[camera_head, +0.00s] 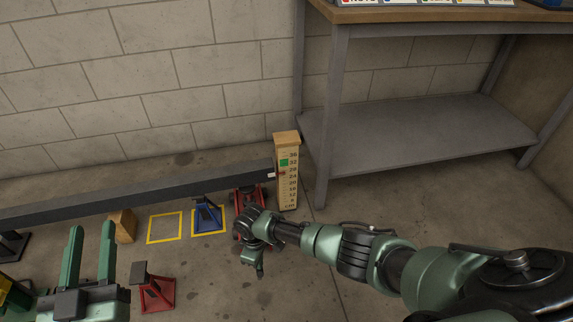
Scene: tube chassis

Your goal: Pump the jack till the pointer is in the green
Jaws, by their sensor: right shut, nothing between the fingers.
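The red jack (240,200) stands on the floor under the right end of a long dark grey beam (130,196). The upright scale board (288,195) is just right of the beam end. Its green band (284,162) is near the top, and the small red pointer (282,173) sits just below the green. My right gripper (259,272) is shut and empty, pointing down in front of the jack; my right arm and wrist hide part of the jack, and its handle cannot be made out. My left gripper (91,238) is open and empty at lower left, fingers up.
A blue stand (207,216) is in a yellow floor square; another yellow square (164,227) is empty. A wooden block (124,225) is beside it. A red stand (155,291) stands nearer, right of my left gripper. A metal bench (415,138) fills the back right.

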